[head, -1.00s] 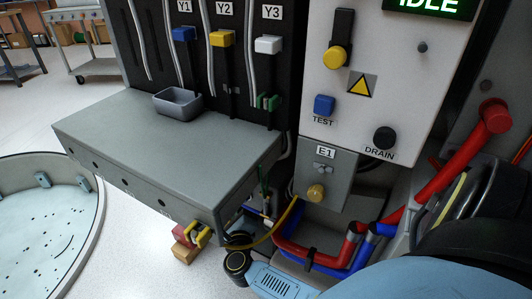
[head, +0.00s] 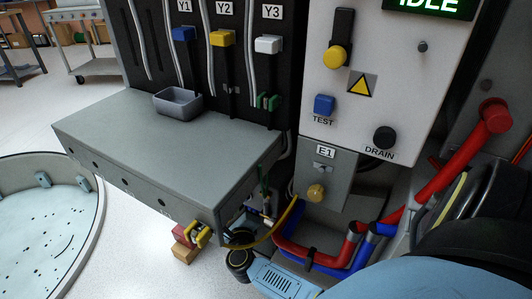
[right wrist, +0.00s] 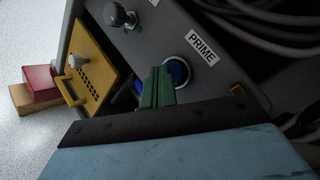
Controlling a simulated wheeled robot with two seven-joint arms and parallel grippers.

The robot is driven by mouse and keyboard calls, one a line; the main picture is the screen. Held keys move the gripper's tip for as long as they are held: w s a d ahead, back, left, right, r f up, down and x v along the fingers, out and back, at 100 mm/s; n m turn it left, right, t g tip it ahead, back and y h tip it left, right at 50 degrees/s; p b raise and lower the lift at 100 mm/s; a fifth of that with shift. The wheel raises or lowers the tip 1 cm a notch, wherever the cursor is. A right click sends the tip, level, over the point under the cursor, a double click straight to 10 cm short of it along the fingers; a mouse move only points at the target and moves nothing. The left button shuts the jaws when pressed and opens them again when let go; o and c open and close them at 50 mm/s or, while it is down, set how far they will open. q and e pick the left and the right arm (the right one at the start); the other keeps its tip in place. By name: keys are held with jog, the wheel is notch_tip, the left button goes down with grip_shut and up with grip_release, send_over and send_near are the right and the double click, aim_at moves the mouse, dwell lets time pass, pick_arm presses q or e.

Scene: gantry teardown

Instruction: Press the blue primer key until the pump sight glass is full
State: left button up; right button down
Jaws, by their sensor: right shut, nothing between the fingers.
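The blue primer key (right wrist: 178,72) shows in the right wrist view as a round blue button beside the PRIME label (right wrist: 202,48) on a grey panel. My right gripper (right wrist: 158,74) is shut, its green fingers side by side and empty. The fingers cover part of the key from this camera; I cannot tell whether they touch it. Another blue part (right wrist: 138,88) shows left of the fingers, mostly hidden. I cannot make out the pump sight glass in either view. My left gripper is not in view.
A yellow panel (right wrist: 92,72) with a handle and a metal knob (right wrist: 122,17) are left of the key. Red and blue pipes (head: 335,258) and a yellow hose (head: 283,224) crowd the space under the E1 box (head: 309,178). A grey bench top (head: 150,135) stands left.

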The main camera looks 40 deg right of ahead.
jog(key=shift+w+d, duration=0.1)
jog(key=shift+d, duration=0.2)
jog(key=shift+a, duration=0.2)
jog(key=shift+s+a, duration=0.2)
jog(key=shift+a, duration=0.3)
jog(key=shift+s+a, duration=0.2)
jog(key=shift+a, duration=0.3)
jog(key=s+a, duration=0.1)
jog(key=a, duration=0.4)
jog(key=shift+s+a, duration=0.35)
jog(key=shift+a, duration=0.05)
dwell(2.3)
